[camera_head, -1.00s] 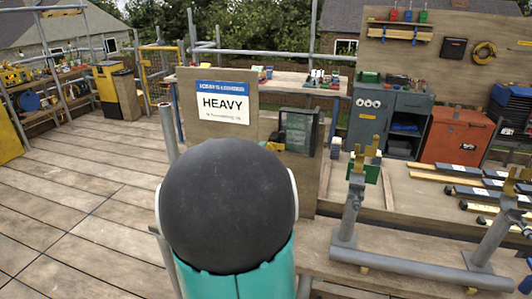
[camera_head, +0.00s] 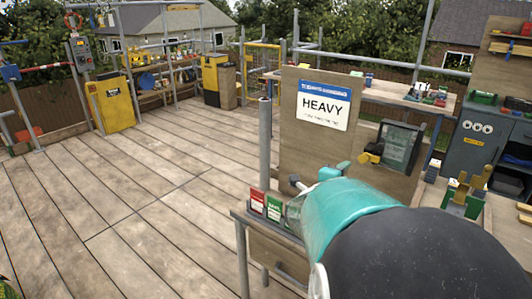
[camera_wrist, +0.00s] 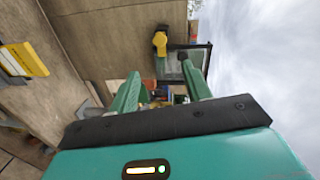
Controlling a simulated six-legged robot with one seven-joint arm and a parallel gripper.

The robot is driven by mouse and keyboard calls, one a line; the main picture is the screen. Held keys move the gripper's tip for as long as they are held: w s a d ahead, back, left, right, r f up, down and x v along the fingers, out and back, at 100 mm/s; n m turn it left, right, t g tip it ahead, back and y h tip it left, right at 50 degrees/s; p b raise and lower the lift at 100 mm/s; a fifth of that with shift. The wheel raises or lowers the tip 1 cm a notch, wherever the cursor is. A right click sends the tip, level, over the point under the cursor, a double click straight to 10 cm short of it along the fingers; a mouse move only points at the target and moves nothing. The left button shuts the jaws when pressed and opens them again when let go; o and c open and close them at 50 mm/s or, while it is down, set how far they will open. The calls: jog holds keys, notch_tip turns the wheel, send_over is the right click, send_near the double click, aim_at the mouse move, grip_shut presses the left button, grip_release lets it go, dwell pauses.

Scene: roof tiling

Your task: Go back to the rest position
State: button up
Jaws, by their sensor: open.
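My gripper (camera_wrist: 162,88) shows in the wrist view with two green fingers spread apart and nothing between them. In the head view, my teal and black arm fills the lower right, and my gripper (camera_head: 335,171) is at its far end, partly hidden by the arm. The gripper is in front of the upright board with the HEAVY sign (camera_head: 323,105). I cannot tell how far it is from the board. The wrist view is turned on its side, with sky at the right.
A dark-framed panel with a yellow part (camera_head: 370,153) is on the board, right of the gripper. Red and green boxes (camera_head: 273,208) stand on a small wooden stand just left of it. A grey post (camera_head: 265,150) rises beside the board. The plank deck (camera_head: 150,190) at left is clear.

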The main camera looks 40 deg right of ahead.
jog(key=w+a+r+n+t+y, duration=0.1)
jog(key=w+a+n+t+y, duration=0.5)
jog(key=w+a+n, duration=0.4)
jog(key=w+a+n+t+y, duration=0.25)
jog(key=a+n+y, duration=0.2)
jog(key=a, duration=0.45)
jog(key=w+a+n+t+y, duration=0.1)
jog(key=w+a+n+y, duration=0.3)
jog(key=a, duration=0.5)
jog(key=s+a+f+n+g+y, duration=0.1)
jog(key=s+a+f+n+g, duration=0.1)
jog(key=s+a+n, duration=0.5)
jog(key=s+a+f+n+g+y, duration=0.1)
jog(key=s+a+f+n+g, duration=0.1)
jog(key=s+a+n+g, duration=0.2)
jog(key=s+a+n, duration=0.3)
jog(key=a, duration=0.1)
jog(key=shift+s, duration=0.35)
jog(key=shift+a+g, duration=0.1)
jog(key=shift+g, duration=0.15)
